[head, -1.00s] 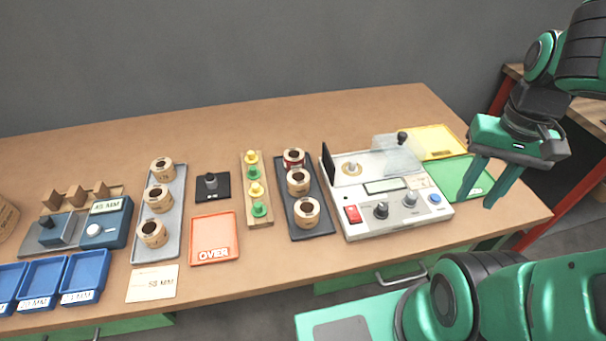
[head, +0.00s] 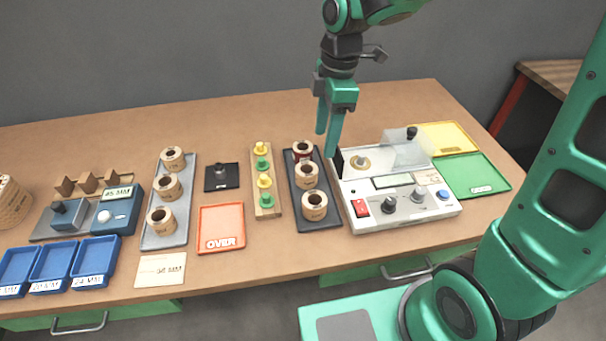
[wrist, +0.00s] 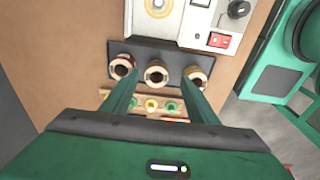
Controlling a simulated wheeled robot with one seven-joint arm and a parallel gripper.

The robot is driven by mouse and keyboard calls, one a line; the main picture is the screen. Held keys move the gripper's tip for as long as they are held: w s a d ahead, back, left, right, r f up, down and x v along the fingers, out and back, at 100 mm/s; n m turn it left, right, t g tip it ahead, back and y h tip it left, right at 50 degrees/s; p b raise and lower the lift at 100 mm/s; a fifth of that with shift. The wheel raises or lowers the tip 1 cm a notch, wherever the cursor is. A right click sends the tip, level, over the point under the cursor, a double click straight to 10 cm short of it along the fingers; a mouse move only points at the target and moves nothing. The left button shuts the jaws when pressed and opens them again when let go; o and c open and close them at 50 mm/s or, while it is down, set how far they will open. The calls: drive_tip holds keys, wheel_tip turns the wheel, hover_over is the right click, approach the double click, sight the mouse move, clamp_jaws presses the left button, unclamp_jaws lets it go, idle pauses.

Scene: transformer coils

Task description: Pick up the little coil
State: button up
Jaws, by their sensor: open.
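Three tan coils with dark cores sit in the dark tray (head: 322,222): a far one with a dark red band (head: 303,150), a middle one (head: 307,175) and a near one (head: 315,206). Three more coils (head: 167,187) sit in the grey tray (head: 153,238). I cannot tell which coil is the little one. My gripper (head: 328,143) is open and empty, pointing down above the table near the dark tray's far end. In the wrist view, its fingers (wrist: 158,80) straddle the view of the middle coil (wrist: 156,73), with no contact visible.
A white tester (head: 401,218) with a raised clear cover stands right of the dark tray. A wooden rack of yellow and green pegs (head: 266,211) stands left of it. An orange OVER tray (head: 221,230), yellow tray (head: 445,137) and green tray (head: 478,175) lie flat. The table's back is clear.

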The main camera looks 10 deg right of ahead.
drive_tip(key=a+n, duration=0.2)
drive_tip(key=a, duration=0.2)
hover_over(307, 170)
drive_tip(key=s, duration=0.1)
wheel_tip(307, 170, down, 5)
drive_tip(key=f, duration=0.5)
drive_tip(key=shift+s+a+f, duration=0.1)
drive_tip(key=shift+s+f, duration=0.1)
drive_tip(key=shift+s, duration=0.05)
drive_tip(key=shift+a+f, duration=0.1)
drive_tip(key=shift+f, duration=0.45)
drive_tip(key=shift+c, duration=0.6)
drive_tip(key=c, duration=0.8)
